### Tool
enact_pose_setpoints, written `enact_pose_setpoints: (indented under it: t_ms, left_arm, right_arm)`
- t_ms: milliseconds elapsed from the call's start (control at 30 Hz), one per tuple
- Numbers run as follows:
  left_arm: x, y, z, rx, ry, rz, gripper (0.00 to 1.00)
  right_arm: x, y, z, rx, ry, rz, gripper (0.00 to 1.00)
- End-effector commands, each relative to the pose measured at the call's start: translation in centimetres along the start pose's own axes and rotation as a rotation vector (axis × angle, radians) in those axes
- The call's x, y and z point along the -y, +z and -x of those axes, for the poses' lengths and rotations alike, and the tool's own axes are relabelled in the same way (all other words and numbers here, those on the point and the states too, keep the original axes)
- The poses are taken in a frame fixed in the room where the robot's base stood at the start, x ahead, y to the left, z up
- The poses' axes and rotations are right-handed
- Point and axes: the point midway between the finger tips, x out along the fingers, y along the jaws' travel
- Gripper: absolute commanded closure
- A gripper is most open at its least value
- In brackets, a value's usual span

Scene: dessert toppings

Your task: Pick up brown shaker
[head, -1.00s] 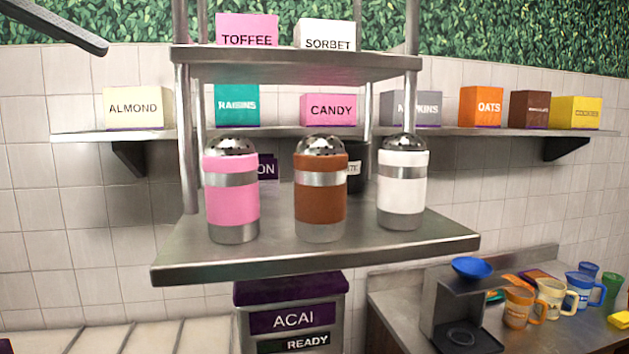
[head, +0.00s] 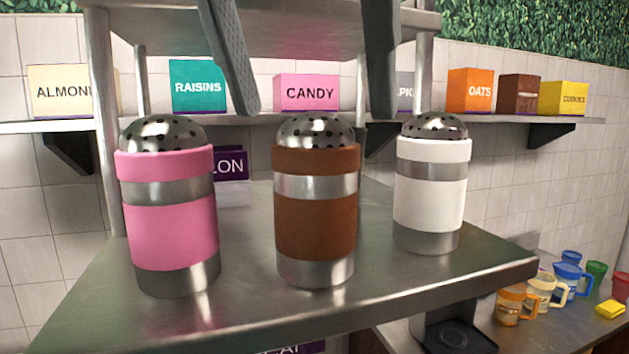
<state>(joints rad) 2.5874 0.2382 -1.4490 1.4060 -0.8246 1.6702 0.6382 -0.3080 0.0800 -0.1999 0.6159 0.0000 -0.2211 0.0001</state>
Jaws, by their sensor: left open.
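The brown shaker (head: 315,228) stands upright in the middle of the steel shelf (head: 240,312), with a steel band, a steel base and a perforated domed lid. A pink shaker (head: 172,235) stands to its left and a white shaker (head: 430,208) to its right. My left gripper (head: 315,108) comes down from the top of the head view. Its two fingers are spread, one to each side above the brown shaker's lid, with nothing between them. My right gripper is not in the head view.
A steel upper shelf (head: 290,38) and its posts stand close around the gripper. Behind, a wall shelf holds boxes, including the candy box (head: 307,93) and raisins box (head: 198,86). Mugs (head: 540,290) stand on a lower counter at right.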

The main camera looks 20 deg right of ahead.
Motion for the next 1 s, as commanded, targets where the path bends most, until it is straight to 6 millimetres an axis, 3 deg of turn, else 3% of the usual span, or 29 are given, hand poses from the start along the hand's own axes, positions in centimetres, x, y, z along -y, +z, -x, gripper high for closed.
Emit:
enact_pose_setpoints:
  t_ms: [100,367,700,1000]
  left_arm:
    - [-0.1,-0.1,-2.1,-0.002,0.000,0.000,0.00]
    - [-0.1,0.0,-3.9,0.001,-0.001,0.001,0.00]
    - [0.0,-0.2,-8.1,0.000,-0.002,0.001,0.00]
    - [0.0,-0.2,-8.7,0.002,-0.003,0.002,0.00]
  right_arm:
    - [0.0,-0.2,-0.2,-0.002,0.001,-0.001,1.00]
    - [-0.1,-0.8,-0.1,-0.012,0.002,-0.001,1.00]
    - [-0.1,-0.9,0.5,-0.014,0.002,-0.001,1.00]
    - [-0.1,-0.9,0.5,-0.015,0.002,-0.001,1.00]
